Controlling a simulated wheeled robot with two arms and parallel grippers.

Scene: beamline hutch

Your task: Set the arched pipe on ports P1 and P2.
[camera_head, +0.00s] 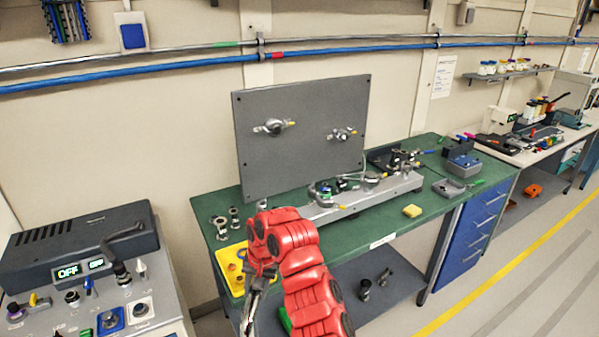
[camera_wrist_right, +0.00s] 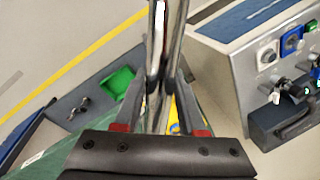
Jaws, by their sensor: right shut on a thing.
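My right gripper (camera_wrist_right: 161,100) is shut on the arched pipe (camera_wrist_right: 158,45), a shiny chrome tube that runs up between its fingers and out of the top of the right wrist view. In the head view the right gripper (camera_head: 251,297) is at the end of my red arm, in front of the bench's left end, and the pipe is hard to make out there. A grey upright panel (camera_head: 300,165) carries two metal fittings, left (camera_head: 272,127) and right (camera_head: 341,134). More fittings stand on a long metal block (camera_head: 340,207) below it. I cannot read port labels. My left gripper is not in view.
The green bench (camera_head: 375,230) holds a yellow tray (camera_head: 222,262), loose metal fittings (camera_head: 221,226), a yellow block (camera_head: 412,211) and a grey tray (camera_head: 448,188). A control console (camera_head: 80,265) stands at left. The bench's front middle is clear.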

